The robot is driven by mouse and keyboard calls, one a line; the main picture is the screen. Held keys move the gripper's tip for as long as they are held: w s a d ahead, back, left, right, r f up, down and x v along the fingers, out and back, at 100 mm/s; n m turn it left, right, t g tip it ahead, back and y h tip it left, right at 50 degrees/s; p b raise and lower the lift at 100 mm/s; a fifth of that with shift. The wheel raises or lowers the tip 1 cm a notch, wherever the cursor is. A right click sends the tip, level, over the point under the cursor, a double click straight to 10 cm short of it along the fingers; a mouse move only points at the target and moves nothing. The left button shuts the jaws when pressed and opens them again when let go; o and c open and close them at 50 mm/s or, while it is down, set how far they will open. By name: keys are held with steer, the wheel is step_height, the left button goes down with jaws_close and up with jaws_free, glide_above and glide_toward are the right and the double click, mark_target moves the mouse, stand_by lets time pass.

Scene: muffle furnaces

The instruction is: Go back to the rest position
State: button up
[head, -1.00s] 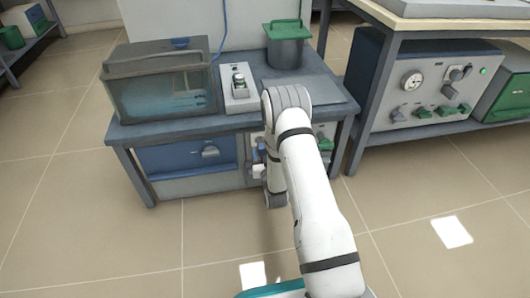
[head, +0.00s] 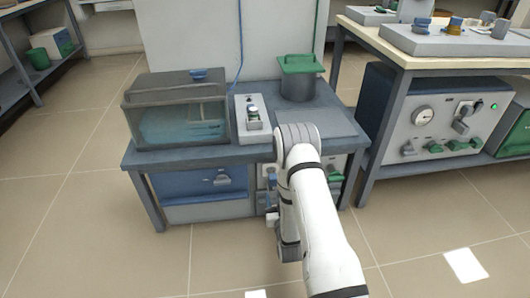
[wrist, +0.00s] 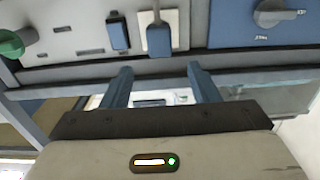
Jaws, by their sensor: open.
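My arm reaches down in front of the low bench in the head view, and its far end hangs close to the bench's front panels. The arm links hide my fingers in that view. In the wrist view my gripper (wrist: 160,85) has its two blue-grey fingers spread apart, with nothing between them. Beyond the fingertips is a pale control panel (wrist: 80,38) with a green knob (wrist: 14,43), a dark blue switch (wrist: 118,32) and a blue lever (wrist: 158,38) on a cream plate. The fingers look apart from these parts.
A glass tank (head: 180,112), a small grey control box (head: 252,119) and a green-lidded pot (head: 300,78) stand on the bench (head: 190,154). A blue drawer front (head: 205,182) is below. A taller table (head: 375,35) stands at right over a grey unit (head: 435,120). The floor at left is clear.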

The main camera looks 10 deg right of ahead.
steer(key=shift+r, duration=0.1)
steer(key=w+r+g+p, duration=0.2)
steer(key=r+p, duration=0.4)
steer(key=r, duration=0.4)
steer(key=w+r+g+p, duration=0.2)
steer(key=r+p, duration=0.3)
steer(key=r, duration=0.6)
steer(key=s+r+g+p, duration=0.4)
steer(key=r+p, duration=0.5)
steer(key=r, duration=0.7)
steer(key=s+r+g+p, duration=0.7)
steer(key=s+r+p, duration=1)
steer(key=s+r, duration=1.3)
steer(key=shift+d+r+p, duration=0.35)
steer(key=shift+r, duration=0.25)
steer(key=shift+c, duration=0.3)
